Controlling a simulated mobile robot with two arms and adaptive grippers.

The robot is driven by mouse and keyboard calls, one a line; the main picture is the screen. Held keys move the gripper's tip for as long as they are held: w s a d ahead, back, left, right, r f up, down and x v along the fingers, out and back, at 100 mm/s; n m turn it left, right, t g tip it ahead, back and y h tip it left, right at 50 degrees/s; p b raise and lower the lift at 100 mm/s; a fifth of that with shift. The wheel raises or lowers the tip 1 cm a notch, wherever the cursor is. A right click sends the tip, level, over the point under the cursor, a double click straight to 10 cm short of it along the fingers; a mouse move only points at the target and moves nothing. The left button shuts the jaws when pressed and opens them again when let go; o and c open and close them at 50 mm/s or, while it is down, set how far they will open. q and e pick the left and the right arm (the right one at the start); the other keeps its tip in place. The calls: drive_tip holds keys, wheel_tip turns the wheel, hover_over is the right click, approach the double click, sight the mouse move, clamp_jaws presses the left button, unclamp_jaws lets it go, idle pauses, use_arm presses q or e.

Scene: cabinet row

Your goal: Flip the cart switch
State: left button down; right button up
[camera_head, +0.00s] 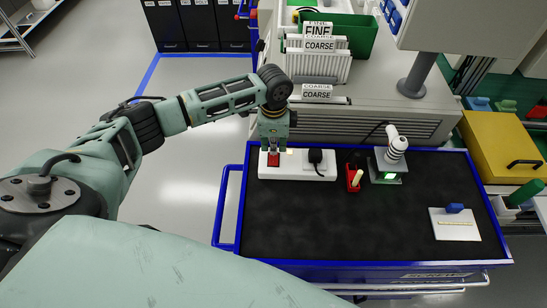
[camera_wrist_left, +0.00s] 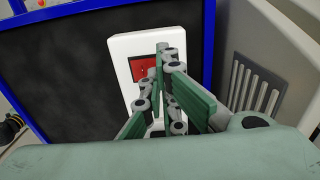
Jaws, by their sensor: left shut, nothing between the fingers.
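The cart (camera_head: 340,220) has a black top and a blue rim. A white power strip (camera_head: 297,167) lies at its back left corner, with a red switch (camera_head: 273,161) at the strip's left end and a black plug (camera_head: 316,158) near its middle. My left gripper (camera_head: 273,150) points down at the switch, its fingers shut and empty. In the left wrist view the shut fingers (camera_wrist_left: 162,75) overlap part of the red switch (camera_wrist_left: 138,68) on the white strip (camera_wrist_left: 122,50). I cannot tell whether they touch it. My right gripper is not in view.
A red holder (camera_head: 353,184), a grey device with a green light (camera_head: 388,168) and a white plate with a blue block (camera_head: 455,208) stand on the cart. The cart top's front left is clear.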

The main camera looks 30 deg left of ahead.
use_arm(q)
drive_tip(key=shift+f+b, duration=0.3)
drive_tip(key=shift+f, duration=0.5)
drive_tip(key=shift+r, duration=0.1)
wheel_tip(320, 180, up, 7)
drive_tip(key=p, duration=0.8)
idle(0.6)
